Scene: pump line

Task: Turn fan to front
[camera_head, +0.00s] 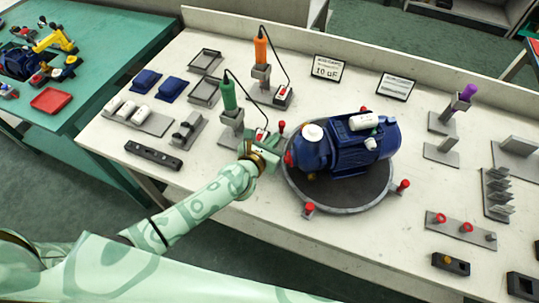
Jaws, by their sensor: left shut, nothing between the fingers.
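A blue motor-pump unit (345,150) lies on a round dark turntable (350,195) on the white bench. A white cap (313,132) sits on its left part and a white cylinder (363,122) on its top right. I cannot tell for sure which end is the fan. Red-topped pegs (309,208) stand around the turntable's rim. My left gripper (272,140) is at the turntable's left back edge, just left of the motor and close to a red-topped peg (281,127). Its jaws are shut and empty; whether it touches the peg is unclear. My right gripper is out of view.
Green (228,95) and orange (261,48) corded tools stand in holders behind my left gripper. Blue parts, trays and white cylinders (130,108) lie at the left. Grey fixtures and a purple-handled tool (465,95) stand at the right. The bench front before the turntable is clear.

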